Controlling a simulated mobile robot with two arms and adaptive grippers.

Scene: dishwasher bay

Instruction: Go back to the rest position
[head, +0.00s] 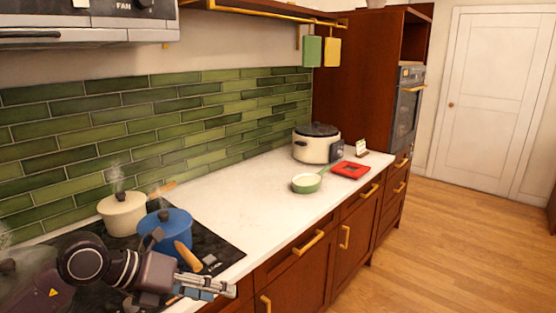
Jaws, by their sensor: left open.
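My left gripper (212,288) reaches in from the lower left, over the front edge of the black cooktop. Its fingers point right, and it looks open and empty, with nothing between the fingers. A blue pot (177,228) with a wooden handle stands on the cooktop just behind my left arm, and the arm overlaps part of the hob. A cream pot (122,211) with a lid stands behind the blue one, with steam above it. My right gripper is not in view.
The white counter (235,205) is mostly clear. A rice cooker (312,148), a small green pan (306,183) and a red scale-like item (350,169) stand toward its far end. A range hood (90,25) hangs at upper left. Wooden floor (455,230) lies open at right.

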